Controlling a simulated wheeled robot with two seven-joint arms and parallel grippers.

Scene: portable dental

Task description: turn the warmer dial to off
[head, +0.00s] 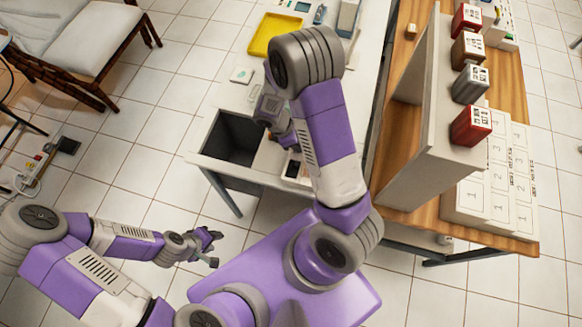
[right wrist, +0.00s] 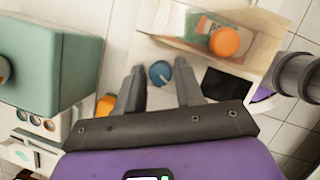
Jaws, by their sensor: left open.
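In the right wrist view a round blue knob (right wrist: 160,72) with a pale mark lies between the two fingers of my right gripper (right wrist: 160,90). The fingers are apart, one on each side of it; I cannot tell whether they touch it. I cannot tell for certain which is the warmer dial. In the head view my right arm reaches over the white table (head: 215,167) and largely hides its gripper. My left gripper (head: 208,243) is open and empty, above the floor, away from the table.
A dark open bin (head: 233,136) is at the table's near left corner. A yellow tray (head: 274,35) lies farther back. A wooden table with a white upright panel (head: 420,120) and several boxes stands right. A teal-topped device (right wrist: 45,65) is left in the wrist view.

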